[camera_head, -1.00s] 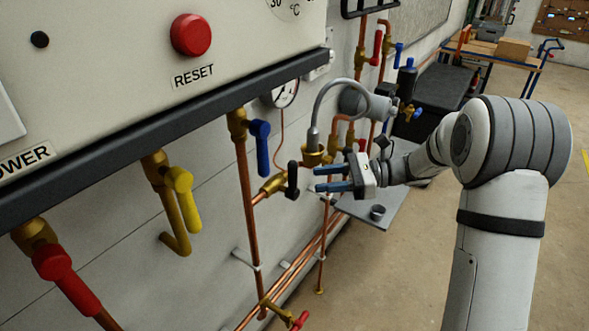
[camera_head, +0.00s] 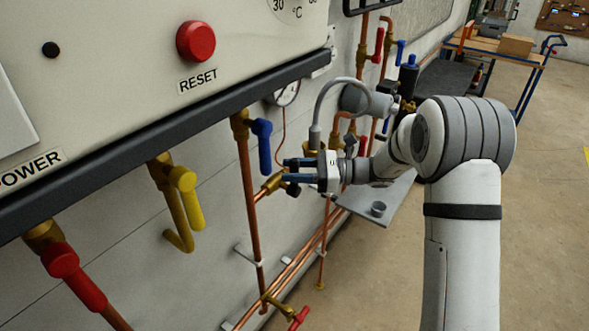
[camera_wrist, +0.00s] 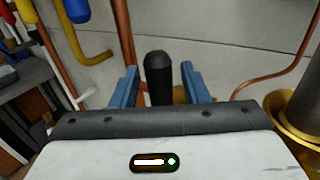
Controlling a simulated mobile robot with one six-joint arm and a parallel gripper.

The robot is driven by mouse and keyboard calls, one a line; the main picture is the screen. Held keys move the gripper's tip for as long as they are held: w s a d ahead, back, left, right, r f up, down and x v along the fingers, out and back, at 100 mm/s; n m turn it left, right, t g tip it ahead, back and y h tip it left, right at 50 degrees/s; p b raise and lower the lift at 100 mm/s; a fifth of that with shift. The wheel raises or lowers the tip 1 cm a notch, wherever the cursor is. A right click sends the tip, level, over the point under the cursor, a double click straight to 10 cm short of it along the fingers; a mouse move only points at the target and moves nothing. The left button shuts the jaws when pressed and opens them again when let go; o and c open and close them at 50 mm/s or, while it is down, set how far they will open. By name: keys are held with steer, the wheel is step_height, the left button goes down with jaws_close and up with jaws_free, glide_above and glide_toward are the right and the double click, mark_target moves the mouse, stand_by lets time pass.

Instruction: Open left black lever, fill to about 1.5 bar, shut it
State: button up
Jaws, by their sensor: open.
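The left black lever (camera_wrist: 158,75) stands between the two blue fingers of my gripper (camera_wrist: 159,70) in the wrist view, with a gap visible on each side. In the head view my open gripper (camera_head: 286,170) reaches left to the brass valve (camera_head: 273,182) and covers most of the lever; a dark bit of the lever shows below the fingers. A grey flexible hose (camera_head: 318,112) arches above my gripper.
A blue lever (camera_head: 262,143) hangs on a copper pipe just left of my gripper. Yellow (camera_head: 187,199) and red (camera_head: 75,275) levers sit further left. The boiler's black lower edge (camera_head: 160,130) runs above. A grey shelf (camera_head: 385,203) with a small cup is below right.

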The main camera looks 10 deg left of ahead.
steer(key=shift+c, duration=0.4)
jaws_close()
